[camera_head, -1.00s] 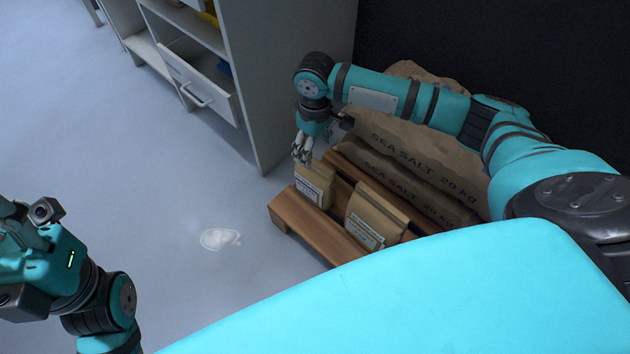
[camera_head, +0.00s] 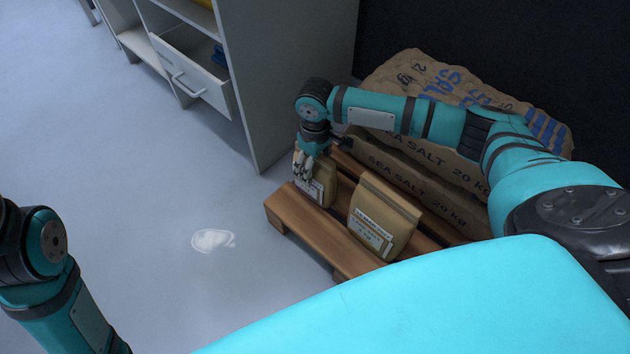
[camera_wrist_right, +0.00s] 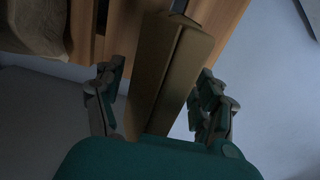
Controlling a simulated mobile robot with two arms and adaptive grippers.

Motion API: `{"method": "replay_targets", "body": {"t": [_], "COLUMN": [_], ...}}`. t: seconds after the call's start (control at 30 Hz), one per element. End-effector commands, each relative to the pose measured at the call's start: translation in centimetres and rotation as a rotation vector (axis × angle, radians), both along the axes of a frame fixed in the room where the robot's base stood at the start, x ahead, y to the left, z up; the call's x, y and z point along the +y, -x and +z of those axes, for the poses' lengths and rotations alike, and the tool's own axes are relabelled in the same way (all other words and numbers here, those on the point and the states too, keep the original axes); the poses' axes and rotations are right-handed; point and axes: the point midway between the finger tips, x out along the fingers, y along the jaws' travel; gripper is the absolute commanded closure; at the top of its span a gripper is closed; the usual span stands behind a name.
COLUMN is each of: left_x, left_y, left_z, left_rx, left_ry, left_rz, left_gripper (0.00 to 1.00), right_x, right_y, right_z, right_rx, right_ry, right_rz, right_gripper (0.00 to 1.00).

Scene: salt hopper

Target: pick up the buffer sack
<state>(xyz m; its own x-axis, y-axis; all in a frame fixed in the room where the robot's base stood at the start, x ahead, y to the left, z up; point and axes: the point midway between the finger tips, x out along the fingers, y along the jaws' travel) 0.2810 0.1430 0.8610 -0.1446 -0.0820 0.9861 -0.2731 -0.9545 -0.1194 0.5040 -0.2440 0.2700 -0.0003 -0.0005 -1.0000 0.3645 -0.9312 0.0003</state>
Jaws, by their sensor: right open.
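Two small brown paper sacks with white labels stand upright on a wooden pallet (camera_head: 310,232). The left small sack (camera_head: 322,186) is under my right gripper (camera_head: 304,170); the right small sack (camera_head: 383,215) stands beside it, clear of the gripper. The label print is too small to tell which is the buffer sack. In the right wrist view, my right gripper (camera_wrist_right: 160,105) is open, with its fingers on either side of the top of one small sack (camera_wrist_right: 168,65). Gaps show beside the fingers. My left gripper is out of view; only my left arm shows.
Large sea salt sacks (camera_head: 415,185) are stacked on the pallet behind, against a dark wall. A grey cabinet (camera_head: 285,80) with an open drawer (camera_head: 190,75) stands at the back left. A white spill (camera_head: 212,240) lies on open floor.

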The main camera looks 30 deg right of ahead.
Motion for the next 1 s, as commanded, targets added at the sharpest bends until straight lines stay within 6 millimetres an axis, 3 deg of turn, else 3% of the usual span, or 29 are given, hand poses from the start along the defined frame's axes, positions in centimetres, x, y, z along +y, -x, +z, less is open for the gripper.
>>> {"method": "replay_targets", "body": {"t": [0.23, 0.77, 1.0], "left_x": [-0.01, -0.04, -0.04], "left_y": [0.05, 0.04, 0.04], "left_z": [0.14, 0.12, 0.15], "left_rx": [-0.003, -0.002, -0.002], "left_ry": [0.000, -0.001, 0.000], "left_rz": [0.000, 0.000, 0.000], "left_gripper": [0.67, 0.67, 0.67], "right_x": [0.01, 0.00, 0.03], "right_y": [-0.02, 0.00, -0.16], "right_z": [-0.02, -0.04, 0.18], "right_rx": [-0.001, 0.000, -0.005], "right_ry": [0.000, 0.000, -0.002], "right_rz": [0.000, 0.000, 0.000], "right_gripper": [0.28, 0.97, 1.00]}}
